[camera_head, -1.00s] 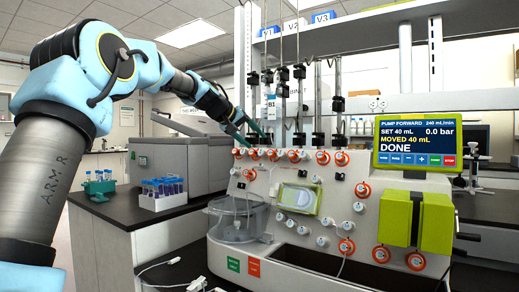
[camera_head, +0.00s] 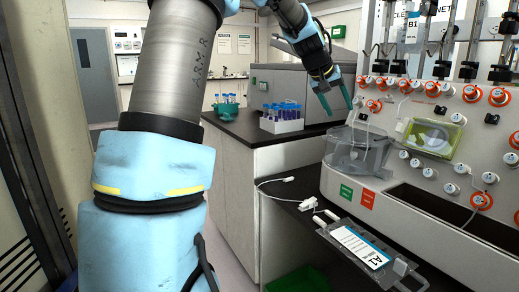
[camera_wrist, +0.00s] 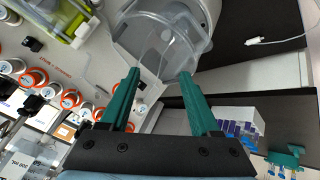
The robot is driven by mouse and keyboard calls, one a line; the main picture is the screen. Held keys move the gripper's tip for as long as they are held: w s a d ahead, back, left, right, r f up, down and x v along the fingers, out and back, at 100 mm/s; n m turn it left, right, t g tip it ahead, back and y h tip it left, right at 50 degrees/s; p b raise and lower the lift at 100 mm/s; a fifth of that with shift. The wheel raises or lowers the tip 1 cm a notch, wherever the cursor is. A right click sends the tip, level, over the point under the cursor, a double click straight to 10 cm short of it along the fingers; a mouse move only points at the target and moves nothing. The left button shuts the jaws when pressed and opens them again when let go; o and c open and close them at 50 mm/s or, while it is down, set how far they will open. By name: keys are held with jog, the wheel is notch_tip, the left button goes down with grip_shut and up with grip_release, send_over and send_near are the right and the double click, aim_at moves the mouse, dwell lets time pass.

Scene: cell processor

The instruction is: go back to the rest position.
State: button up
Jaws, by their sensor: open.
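My gripper (camera_head: 338,101) is open and empty, its two teal fingers spread and pointing down in the head view. It hangs in the air in front of the cell processor (camera_head: 345,172), at its left end. In the wrist view my gripper (camera_wrist: 163,88) shows both fingers apart with nothing between them. The processor's clear round chamber (camera_head: 358,150) lies beyond and below the fingertips; it also shows in the wrist view (camera_wrist: 165,40). The fingers appear apart from it.
A white rack of blue-capped tubes (camera_head: 281,126) and a teal tube holder (camera_head: 228,107) stand on the black bench at the left. A bag labelled A1 (camera_head: 358,245) lies at the processor's front edge beside white connectors. A green bin (camera_head: 296,281) is below.

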jog(key=s+a+f+n+y+p, duration=0.1)
jog(key=s+a+f, duration=0.25)
jog(key=a, duration=0.35)
jog(key=s+a+f+g+y, duration=0.1)
jog(key=s+a+f+y, duration=0.1)
jog(key=s+a+f, duration=0.3)
jog(key=s+a+f+n+y+p, duration=0.1)
jog(key=s+a+f, duration=0.15)
jog(key=a, duration=0.55)
jog(key=s+a+f+g+y, duration=0.2)
jog(key=s+a+f, duration=0.5)
jog(key=s+a, duration=0.4)
jog(key=shift+s+n+p, duration=0.3)
jog(key=shift+s+p, duration=0.15)
jog(key=shift+s, duration=0.6)
jog(key=shift+a, duration=0.1)
